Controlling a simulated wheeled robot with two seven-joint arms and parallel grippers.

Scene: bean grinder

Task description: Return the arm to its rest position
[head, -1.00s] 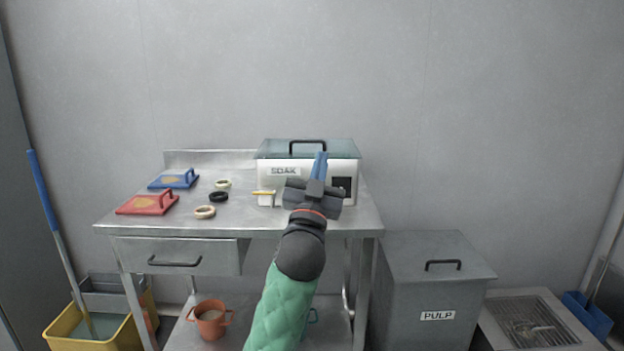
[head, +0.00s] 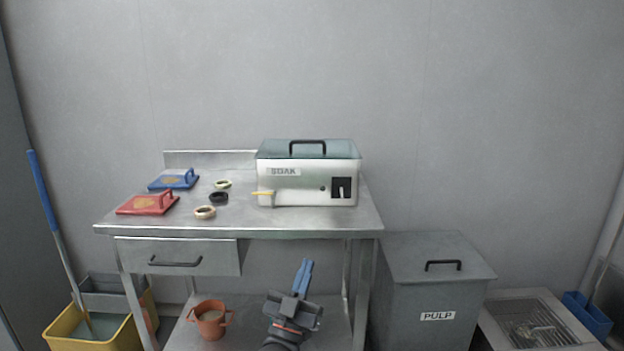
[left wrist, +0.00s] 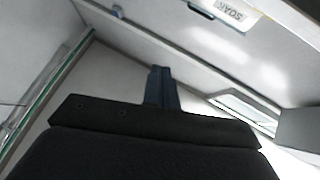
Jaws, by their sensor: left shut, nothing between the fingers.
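My left gripper (head: 304,276) is low in the head view, in front of the steel table and below its top edge. Its blue fingers are together and hold nothing. In the left wrist view the same fingers (left wrist: 160,88) show close together, with the SOAK label (left wrist: 230,12) at the upper right. The white SOAK box (head: 300,185) stands on the table with its glassy lid (head: 275,149) on top. The gripper is apart from it. My right gripper is not in view.
The steel table (head: 300,217) bears a red board (head: 140,206), a blue board (head: 165,182) and several rings. An orange pot (head: 210,323) stands on the lower shelf. The grey PULP bin (head: 420,285) is at the right, a yellow bucket (head: 110,342) at the left.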

